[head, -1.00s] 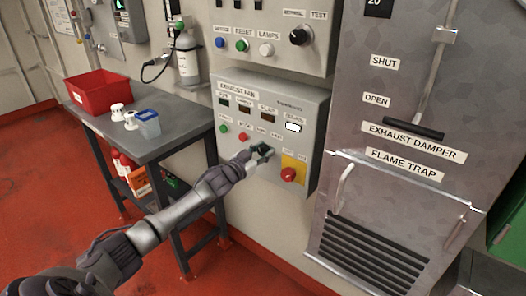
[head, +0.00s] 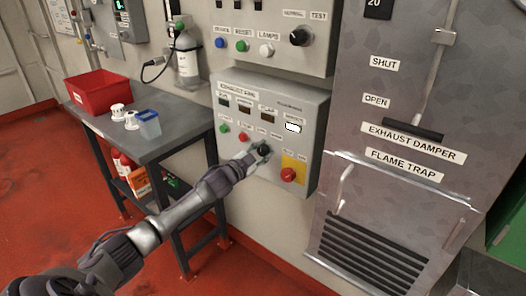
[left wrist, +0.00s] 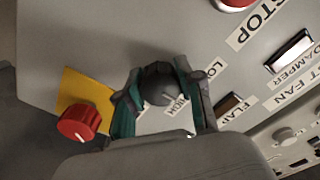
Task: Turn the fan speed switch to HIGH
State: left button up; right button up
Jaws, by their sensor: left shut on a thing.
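The fan speed switch is a black rotary knob (head: 263,149) low on the grey exhaust fan box (head: 312,170). My left gripper (head: 256,155) is shut on this knob. In the left wrist view the knob (left wrist: 158,80) sits between the two fingers of the gripper (left wrist: 160,92), one on each side. A label starting "LO" (left wrist: 214,70) is partly covered by a finger, and another partly hidden label (left wrist: 181,106) lies beside the knob. A pale line on the knob points roughly toward that second label; its exact setting is hard to tell. My right gripper is not in view.
A grey table (head: 165,140) with a red bin (head: 100,93) stands at the left.

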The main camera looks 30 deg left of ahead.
pick_arm(q)
jog(key=m, duration=0.6)
jog(key=shift+m+b, duration=0.3)
jog(key=shift+m, duration=0.1)
dwell(0.3)
jog(key=o, duration=1.2)
jog(key=shift+c, duration=0.2)
jog(key=s+a, duration=0.1)
jog(key=s, duration=1.1)
